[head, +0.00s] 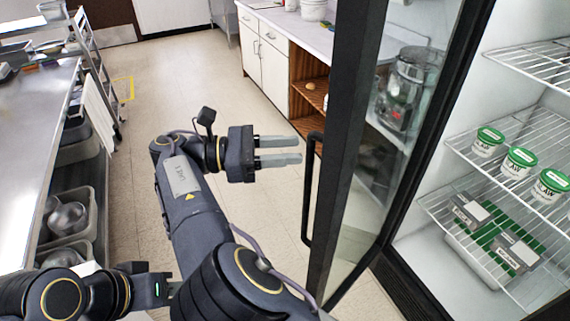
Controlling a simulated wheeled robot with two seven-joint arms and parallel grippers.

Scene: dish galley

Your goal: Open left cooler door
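The cooler door (344,150) is a glass panel in a black frame. It stands swung open, and the lit shelves inside show to its right. Its long black handle (307,190) is on the side facing my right gripper (280,150).
Wire shelves (482,188) inside the cooler hold several green-lidded tubs (520,160) and dark boxes (515,250). A steel counter (35,150) with bins below runs along the left. A white cabinet (264,55) stands behind the door. The tiled floor (190,85) between is clear.

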